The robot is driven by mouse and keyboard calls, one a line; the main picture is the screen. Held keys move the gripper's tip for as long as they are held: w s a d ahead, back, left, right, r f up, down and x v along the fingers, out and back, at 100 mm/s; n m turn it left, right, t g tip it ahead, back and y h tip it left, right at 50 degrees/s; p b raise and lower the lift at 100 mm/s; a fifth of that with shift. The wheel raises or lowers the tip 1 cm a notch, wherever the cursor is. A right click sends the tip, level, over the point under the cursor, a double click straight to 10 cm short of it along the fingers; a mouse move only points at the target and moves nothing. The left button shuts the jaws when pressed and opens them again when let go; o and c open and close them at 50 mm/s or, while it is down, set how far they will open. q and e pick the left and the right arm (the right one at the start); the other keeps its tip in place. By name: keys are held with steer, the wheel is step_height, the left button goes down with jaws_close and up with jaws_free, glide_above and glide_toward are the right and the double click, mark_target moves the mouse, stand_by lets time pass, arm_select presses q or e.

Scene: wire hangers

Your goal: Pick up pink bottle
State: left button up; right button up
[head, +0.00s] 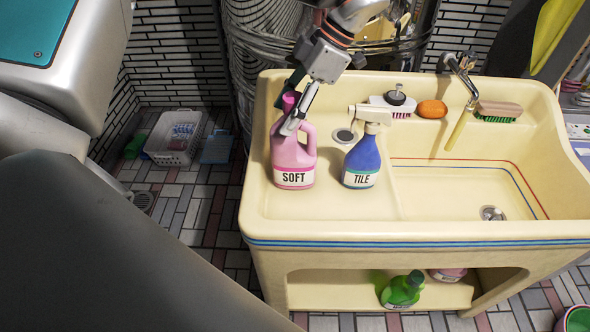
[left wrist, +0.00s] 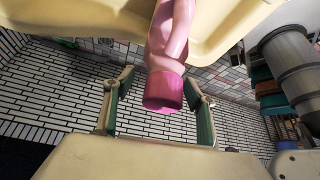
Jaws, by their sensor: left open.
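The pink bottle (head: 293,158), labelled SOFT, stands upright on the left ledge of the cream sink. My left gripper (head: 289,112) comes down from above, its fingers on either side of the dark pink cap (head: 291,101). In the left wrist view my left gripper (left wrist: 158,108) is open, and the bottle's cap (left wrist: 163,92) lies between the two spread fingers. A gap shows on each side, wider on the left. The bottle's handle and body (left wrist: 170,40) reach up out of that picture. My right gripper is in neither view.
A blue TILE spray bottle (head: 362,160) stands close to the right of the pink bottle. A brush (head: 400,105), an orange sponge (head: 432,109) and a tap (head: 462,75) line the back of the sink (head: 420,228). A green bottle (head: 403,290) lies on the shelf below.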

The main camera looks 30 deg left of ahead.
arm_select(q)
steer(key=shift+x, duration=0.9)
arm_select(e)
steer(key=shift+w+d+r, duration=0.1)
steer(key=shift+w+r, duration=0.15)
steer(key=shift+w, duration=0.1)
arm_select(q)
jaws_close()
steer(key=shift+r, duration=0.1)
